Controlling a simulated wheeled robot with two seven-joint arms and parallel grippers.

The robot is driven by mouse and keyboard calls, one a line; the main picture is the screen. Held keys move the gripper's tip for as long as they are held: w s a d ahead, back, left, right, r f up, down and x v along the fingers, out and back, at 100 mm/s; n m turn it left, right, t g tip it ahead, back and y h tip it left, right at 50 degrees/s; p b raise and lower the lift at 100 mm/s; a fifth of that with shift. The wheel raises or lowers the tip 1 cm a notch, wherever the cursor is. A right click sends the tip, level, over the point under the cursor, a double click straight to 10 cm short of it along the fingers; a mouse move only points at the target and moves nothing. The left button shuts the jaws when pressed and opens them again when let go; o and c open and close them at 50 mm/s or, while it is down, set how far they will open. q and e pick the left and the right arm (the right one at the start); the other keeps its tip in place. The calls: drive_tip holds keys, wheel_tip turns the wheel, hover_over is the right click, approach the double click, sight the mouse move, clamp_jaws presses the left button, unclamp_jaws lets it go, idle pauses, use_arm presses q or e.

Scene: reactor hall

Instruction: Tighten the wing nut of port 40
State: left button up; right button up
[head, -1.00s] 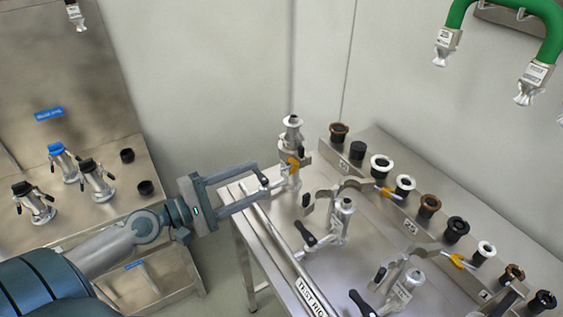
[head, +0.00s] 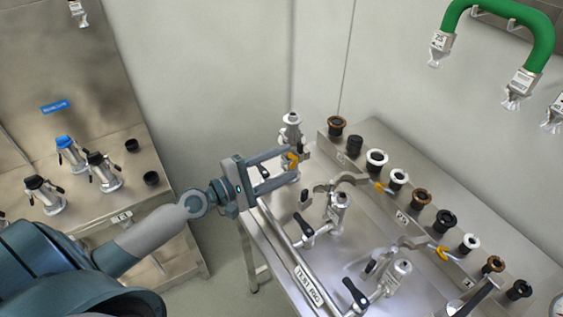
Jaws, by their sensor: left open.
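Three metal ports stand on the test rig (head: 308,285). The rearmost port (head: 292,128) has a clamp with an orange-yellow wing nut (head: 292,158) on its front; its number is not legible. My left gripper (head: 291,164) comes in from the left, open, with its fingertips on either side of this wing nut. Whether they touch it I cannot tell. The middle port (head: 337,209) and front port (head: 396,277) have black handles. Open clamps with orange wing nuts lie beside them, one near the middle port (head: 379,187) and one farther forward (head: 441,253). My right gripper is not in view.
A rack (head: 371,179) with several black, white and brown caps runs along the rig's right side. Green hose (head: 541,45) hangs at upper right. A left bench (head: 100,205) holds several metal fittings. Floor shows between the benches.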

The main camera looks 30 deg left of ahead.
use_arm(q)
drive_tip(key=c, duration=1.1)
drive_tip(key=shift+o, duration=0.2)
drive_tip(key=shift+m, duration=0.4)
drive_tip(key=shift+m+b, duration=0.7)
drive_tip(key=shift+m, duration=0.5)
drive_tip(key=shift+m+b, duration=0.3)
drive_tip(key=shift+m, duration=1.7)
drive_tip(key=o, duration=1.1)
drive_tip(key=shift+c, duration=0.2)
